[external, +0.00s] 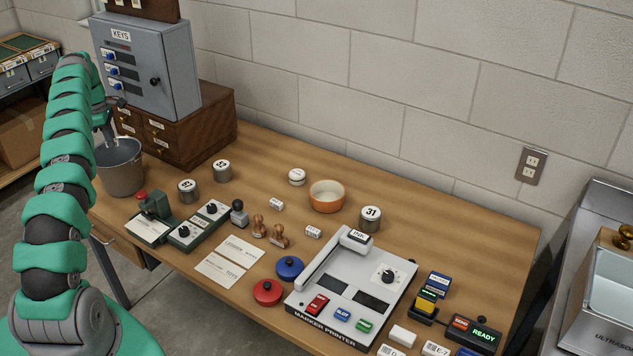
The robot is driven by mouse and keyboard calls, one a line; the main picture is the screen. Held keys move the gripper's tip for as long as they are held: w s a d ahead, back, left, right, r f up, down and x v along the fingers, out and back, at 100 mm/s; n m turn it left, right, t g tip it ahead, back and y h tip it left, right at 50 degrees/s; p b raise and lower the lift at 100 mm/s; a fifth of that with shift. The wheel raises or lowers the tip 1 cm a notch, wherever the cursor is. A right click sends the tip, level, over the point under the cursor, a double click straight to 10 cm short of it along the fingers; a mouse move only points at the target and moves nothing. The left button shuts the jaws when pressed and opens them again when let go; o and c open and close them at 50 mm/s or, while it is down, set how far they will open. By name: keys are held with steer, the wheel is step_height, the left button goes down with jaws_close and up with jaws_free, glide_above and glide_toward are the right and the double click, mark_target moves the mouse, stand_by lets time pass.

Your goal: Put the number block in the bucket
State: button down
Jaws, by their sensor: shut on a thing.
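A grey metal bucket (121,178) stands at the left end of the wooden table, in front of the drawer cabinet. My gripper (110,138) is over the bucket's mouth, pointing down, near the rim. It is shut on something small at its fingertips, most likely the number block. The held thing is too small and hidden to make out. I cannot tell whether it is above the rim or inside it. Small white printed blocks lie mid-table, one (276,204) near the orange bowl and another (313,232) closer to the printer.
A key cabinet (150,70) on wooden drawers (205,125) stands right behind the bucket. Numbered round tins (222,171), an orange bowl (327,197), stamps (259,227), a green device (150,222) and a marker printer (350,300) crowd the table. Free wood lies along the wall.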

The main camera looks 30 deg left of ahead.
step_height(320, 180, down, 4)
steer(key=shift+f+b, duration=0.15)
steer(key=shift+b, duration=0.5)
steer(key=c, duration=1.3)
jaws_free()
steer(key=shift+r+p, duration=1.5)
steer(key=shift+r, duration=2.05)
